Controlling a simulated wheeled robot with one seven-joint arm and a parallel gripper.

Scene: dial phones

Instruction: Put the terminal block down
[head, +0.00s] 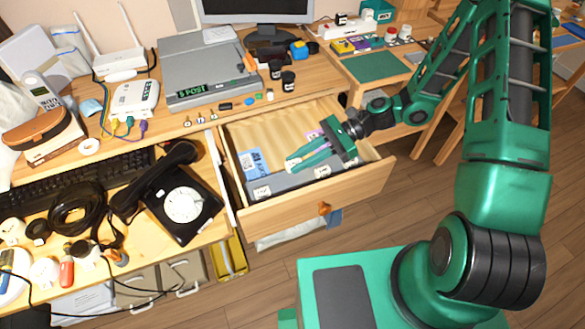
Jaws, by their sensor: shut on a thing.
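My gripper (291,161) reaches from the right over the open wooden drawer (345,194), its green fingers pointing left above the drawer's inside. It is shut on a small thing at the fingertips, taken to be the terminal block. The fingers mostly hide the block, so its shape and any contact with the drawer's contents cannot be made out.
The drawer holds a blue packet (253,162), a purple item (314,136) and grey pieces with white labels along the front. Its wooden floor is bare at the back. A black dial phone (184,204) stands left; small parts line the desk behind.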

